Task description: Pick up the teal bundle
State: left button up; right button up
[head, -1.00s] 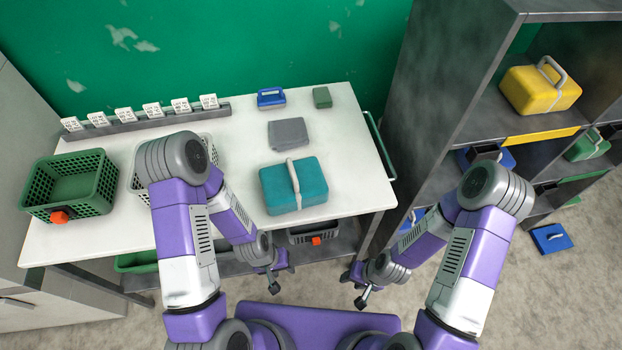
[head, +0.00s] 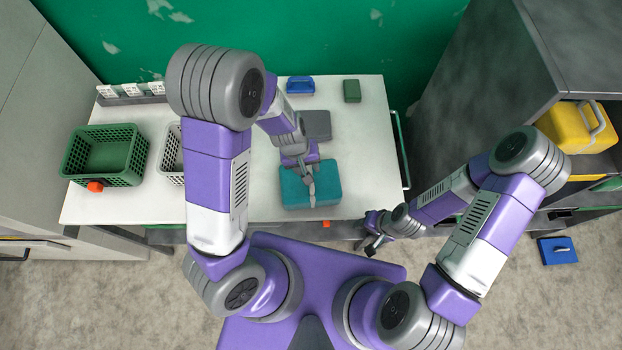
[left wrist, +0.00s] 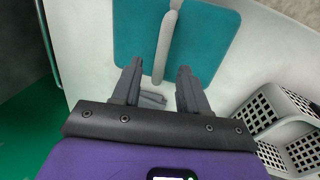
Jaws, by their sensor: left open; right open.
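The teal bundle (head: 328,190) lies on the white table near its front edge. A pale grey strap or handle runs across its top. My left gripper (head: 311,185) is above the bundle, over the strap, and partly hides it. In the left wrist view the teal bundle (left wrist: 210,45) is just ahead of the fingertips. The open left gripper (left wrist: 160,75) has one finger to each side of the line of the pale handle (left wrist: 165,48), with nothing held. My right gripper (head: 371,246) is open and empty, low in front of the table's right part.
A grey folded bundle (head: 316,125), a blue item (head: 300,85) and a small green block (head: 352,91) lie behind. A green basket (head: 105,155) and a white basket (left wrist: 262,113) stand left. A shelf with a yellow bundle (head: 580,128) stands right.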

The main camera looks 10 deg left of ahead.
aim_at(326, 189)
pick_arm(q)
jog(key=f, duration=0.3)
jog(key=f+b, duration=0.1)
jog(key=f, duration=0.1)
jog(key=shift+w+d+f, duration=0.2)
jog(key=shift+w+d, duration=0.1)
jog(key=shift+d, duration=0.1)
grip_shut()
dwell(1.0)
